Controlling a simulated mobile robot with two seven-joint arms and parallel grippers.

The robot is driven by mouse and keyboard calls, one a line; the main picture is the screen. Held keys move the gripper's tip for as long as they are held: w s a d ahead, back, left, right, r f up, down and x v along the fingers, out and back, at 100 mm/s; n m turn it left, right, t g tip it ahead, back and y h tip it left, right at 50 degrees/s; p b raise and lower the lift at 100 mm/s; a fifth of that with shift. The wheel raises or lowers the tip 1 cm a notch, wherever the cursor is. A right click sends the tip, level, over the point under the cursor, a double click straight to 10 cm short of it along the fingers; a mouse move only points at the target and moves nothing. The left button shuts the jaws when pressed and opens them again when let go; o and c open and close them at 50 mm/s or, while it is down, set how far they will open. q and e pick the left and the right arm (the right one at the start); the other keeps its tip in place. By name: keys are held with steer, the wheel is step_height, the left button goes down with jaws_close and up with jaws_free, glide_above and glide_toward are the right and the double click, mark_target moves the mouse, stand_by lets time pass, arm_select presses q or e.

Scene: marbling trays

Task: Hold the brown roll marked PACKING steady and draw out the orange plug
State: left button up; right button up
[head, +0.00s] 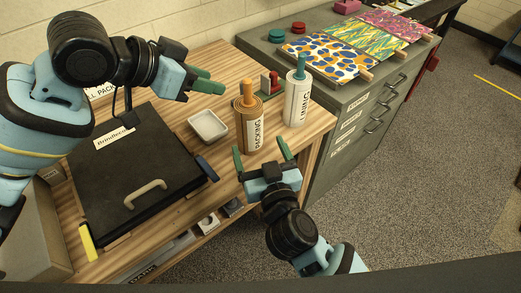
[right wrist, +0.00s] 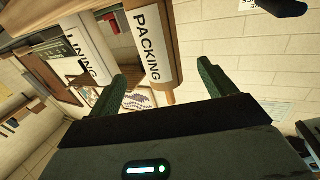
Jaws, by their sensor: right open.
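The brown roll marked PACKING (head: 241,124) stands upright on the wooden table, its white label facing the front. The orange plug (head: 246,92) sticks up from its top. My right gripper (head: 261,152) is open and empty, its green fingers just in front of the roll's lower part. In the right wrist view, the roll (right wrist: 151,45) appears upside down beyond the open fingers, with a short end of the plug (right wrist: 168,97) showing below it. My left gripper (head: 212,82) is empty, its two fingers apart, left of the plug and above the table.
A white roll marked LINING (head: 297,101) with a teal plug stands right of the brown roll. A red and green item (head: 269,85) is behind. A white dish (head: 208,125) lies to the left, beside a black case (head: 125,165). A grey cabinet (head: 350,105) adjoins the table's right side.

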mark_target(253, 132)
steer(key=shift+x, duration=3.85)
steer(key=c, duration=1.2)
steer(key=shift+o, duration=0.2)
